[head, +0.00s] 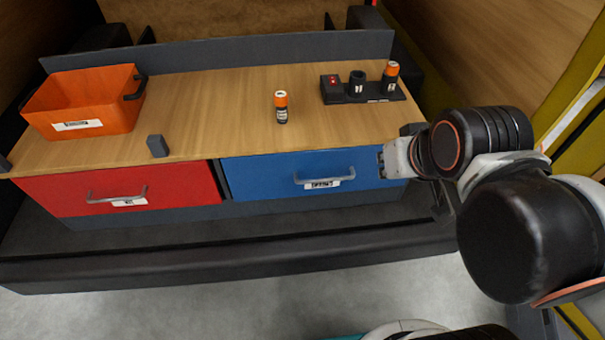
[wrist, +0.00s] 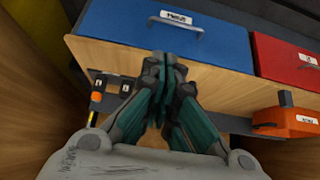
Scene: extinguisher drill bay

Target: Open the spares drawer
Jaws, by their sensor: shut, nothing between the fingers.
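The blue drawer (head: 260,177) is the right one of two under the wooden worktop and looks closed. It has a grey bar handle (head: 323,180) and a white label that looks like it reads spares. It also shows in the wrist view (wrist: 215,45), with its handle (wrist: 178,24) near the top. My gripper (wrist: 165,62) is shut and empty, its teal fingers together over the worktop edge, apart from the handle. In the head view my arm reaches in from the right, by the drawer's right end, and the fingertips are hidden.
A red drawer (head: 60,192) with its own handle is at left. On the worktop (head: 215,110) stand an orange bin (head: 90,95), a small orange-capped cylinder (head: 281,107), a black holder (head: 362,97) and a grey block (head: 157,146). A dark ledge (head: 200,260) runs below the drawers.

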